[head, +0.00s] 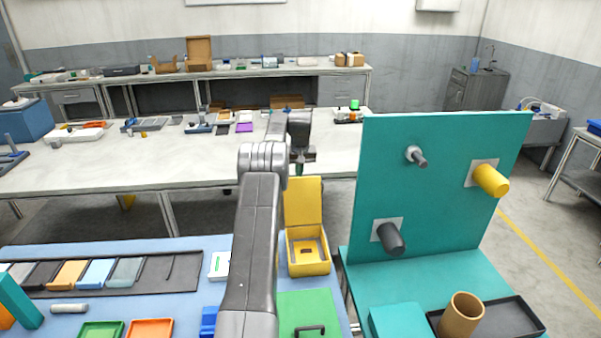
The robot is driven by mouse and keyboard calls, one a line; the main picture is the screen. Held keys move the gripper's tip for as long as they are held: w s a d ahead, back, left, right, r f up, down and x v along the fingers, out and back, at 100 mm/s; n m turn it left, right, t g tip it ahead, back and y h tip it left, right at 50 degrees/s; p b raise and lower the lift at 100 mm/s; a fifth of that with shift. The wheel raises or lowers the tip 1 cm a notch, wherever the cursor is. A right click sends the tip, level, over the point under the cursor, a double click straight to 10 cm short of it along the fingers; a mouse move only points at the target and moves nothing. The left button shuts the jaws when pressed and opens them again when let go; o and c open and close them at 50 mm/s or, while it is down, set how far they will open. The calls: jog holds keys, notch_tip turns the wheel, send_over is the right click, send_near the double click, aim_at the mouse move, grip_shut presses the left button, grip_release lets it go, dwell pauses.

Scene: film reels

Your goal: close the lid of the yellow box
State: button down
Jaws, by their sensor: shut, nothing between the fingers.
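The yellow box (309,267) stands on the blue table top, just right of my arm. Its lid (303,202) is open and stands upright at the back of the box. Inside the box there is a darker yellow insert with a recess. My gripper (304,165) is beyond my raised arm, pointing down, and appears just above the top edge of the lid in the picture. It is small and dark here; it is shut and holds nothing. I cannot tell whether it is in front of or behind the lid, and no contact shows.
A teal upright panel (440,180) with several pegs stands close on the right. A green board with a dark handle (310,330) lies in front of the box. A small white item (219,265) and a tray of colored pieces (100,290) lie left of my arm.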

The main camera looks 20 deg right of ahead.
jog(key=shift+s+a+r+p, duration=0.1)
jog(key=shift+s+a+r, duration=0.1)
jog(key=shift+s, duration=0.4)
jog(key=shift+s+a+r+p, duration=0.1)
jog(key=shift+s+r, duration=0.05)
jog(key=shift+s, duration=0.5)
jog(key=shift+s+a+r+p, duration=0.1)
jog(key=shift+s+a+r, duration=0.1)
jog(key=shift+s, duration=0.4)
jog(key=shift+s+b, duration=0.1)
jog(key=shift+b, duration=0.35)
